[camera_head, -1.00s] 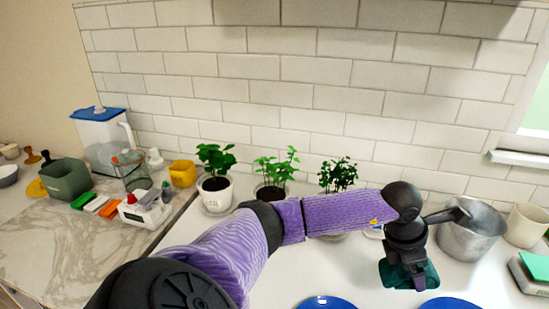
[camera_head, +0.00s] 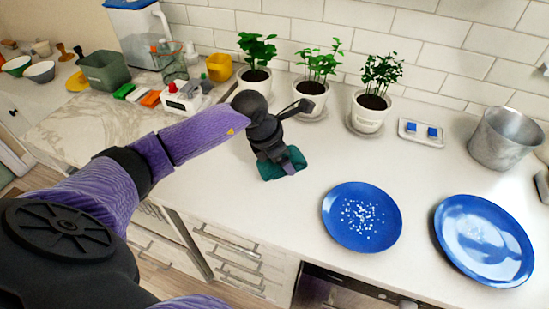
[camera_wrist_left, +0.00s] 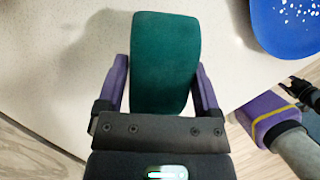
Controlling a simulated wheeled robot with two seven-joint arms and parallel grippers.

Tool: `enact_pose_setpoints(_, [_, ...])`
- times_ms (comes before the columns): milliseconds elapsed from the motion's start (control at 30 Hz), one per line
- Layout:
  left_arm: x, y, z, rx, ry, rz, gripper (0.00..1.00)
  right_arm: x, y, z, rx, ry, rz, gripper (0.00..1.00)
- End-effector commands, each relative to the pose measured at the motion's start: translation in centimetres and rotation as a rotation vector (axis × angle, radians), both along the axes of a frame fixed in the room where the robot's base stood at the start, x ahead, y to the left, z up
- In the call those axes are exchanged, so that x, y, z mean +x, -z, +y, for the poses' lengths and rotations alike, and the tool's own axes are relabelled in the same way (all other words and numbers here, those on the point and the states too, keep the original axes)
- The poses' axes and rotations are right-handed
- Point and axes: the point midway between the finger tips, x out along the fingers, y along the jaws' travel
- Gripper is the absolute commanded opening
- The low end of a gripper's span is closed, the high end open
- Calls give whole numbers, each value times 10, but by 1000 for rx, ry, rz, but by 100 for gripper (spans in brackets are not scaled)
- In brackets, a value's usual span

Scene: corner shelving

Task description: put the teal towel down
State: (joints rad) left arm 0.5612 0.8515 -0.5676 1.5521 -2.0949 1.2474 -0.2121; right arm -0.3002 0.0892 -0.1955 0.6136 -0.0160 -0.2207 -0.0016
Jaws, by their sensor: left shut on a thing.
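The teal towel (camera_head: 281,166) is a small folded dark green-teal pad. It is between the fingers of my left gripper (camera_head: 285,161), low over the white counter left of the blue plates. In the left wrist view the towel (camera_wrist_left: 165,62) sticks out past the two purple fingers of the left gripper (camera_wrist_left: 161,85), which are shut on its sides. I cannot tell whether its underside touches the counter. My right gripper does not show clearly in either view.
A blue plate with white bits (camera_head: 362,217) and a larger blue plate (camera_head: 484,240) lie to the right. Potted plants (camera_head: 368,112), a small tray with blue items (camera_head: 421,132) and a metal pot (camera_head: 505,138) stand behind. Counter between towel and plates is clear.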

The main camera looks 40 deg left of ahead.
Motion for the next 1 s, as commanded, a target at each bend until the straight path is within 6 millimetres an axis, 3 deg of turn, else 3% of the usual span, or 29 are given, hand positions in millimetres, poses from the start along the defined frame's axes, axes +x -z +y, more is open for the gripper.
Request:
enact_pose_setpoints(200, [-1, 39, 0, 0, 0, 4, 37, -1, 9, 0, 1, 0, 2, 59])
enact_pose_setpoints(533, [0, 42, 0, 1, 1, 1, 37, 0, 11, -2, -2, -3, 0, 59])
enact_pose_setpoints(567, [0, 41, 0, 1, 1, 1, 90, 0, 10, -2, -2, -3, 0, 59])
enact_pose_setpoints(600, [0, 41, 0, 1, 1, 1, 99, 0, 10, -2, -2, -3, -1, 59])
enact_pose_setpoints(833, [0, 39, 0, 1, 1, 1, 100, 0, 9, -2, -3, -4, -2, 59])
enact_pose_setpoints(1000, [-5, 19, 4, 2, 1, -3, 100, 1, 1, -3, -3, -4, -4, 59])
